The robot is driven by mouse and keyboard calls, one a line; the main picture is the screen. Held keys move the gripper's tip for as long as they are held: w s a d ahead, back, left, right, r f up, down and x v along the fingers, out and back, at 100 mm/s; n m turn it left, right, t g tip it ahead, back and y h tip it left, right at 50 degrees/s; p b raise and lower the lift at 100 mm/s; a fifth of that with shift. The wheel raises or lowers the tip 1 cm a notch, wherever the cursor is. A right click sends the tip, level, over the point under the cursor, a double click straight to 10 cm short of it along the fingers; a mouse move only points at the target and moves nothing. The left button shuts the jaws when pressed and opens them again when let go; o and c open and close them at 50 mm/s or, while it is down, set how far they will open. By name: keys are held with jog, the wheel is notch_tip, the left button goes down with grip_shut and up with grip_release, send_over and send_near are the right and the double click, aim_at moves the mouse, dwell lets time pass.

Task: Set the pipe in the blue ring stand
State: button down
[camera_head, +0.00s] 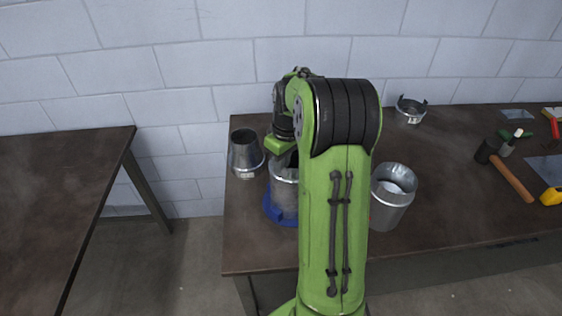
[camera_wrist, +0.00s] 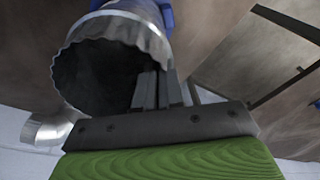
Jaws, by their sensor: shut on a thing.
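The pipe (camera_head: 284,197) is a grey metal tube, upright at the left part of the right-hand table and partly hidden by my arm. Its crimped open rim (camera_wrist: 128,31) fills the upper left of the wrist view. My gripper (camera_wrist: 160,92) is shut on the pipe's wall at this rim; in the head view the fingers are mostly hidden. The blue ring stand (camera_head: 270,213) shows around the pipe's lower part, with its right side hidden behind my arm. A bit of blue also shows beyond the pipe in the wrist view. I cannot tell whether the pipe rests on the bottom.
A tapered metal duct piece (camera_head: 245,155) stands close to the left of the pipe. A metal bucket-like piece (camera_head: 391,205) stands right of my arm. A small collar (camera_head: 410,110) lies at the back. A hammer (camera_head: 510,180) and other tools lie at the right. Another table (camera_head: 60,190) is at left.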

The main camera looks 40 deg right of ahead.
dwell(0.4)
jog(key=c, duration=1.2)
grip_release()
jog(key=r+p, duration=0.1)
jog(key=r, duration=0.4)
jog(key=s+r+p, duration=0.1)
jog(key=r, duration=0.4)
jog(key=d+r+p, duration=0.1)
jog(key=r, duration=0.4)
jog(key=shift+s+r, duration=0.25)
jog(key=shift+r, duration=0.1)
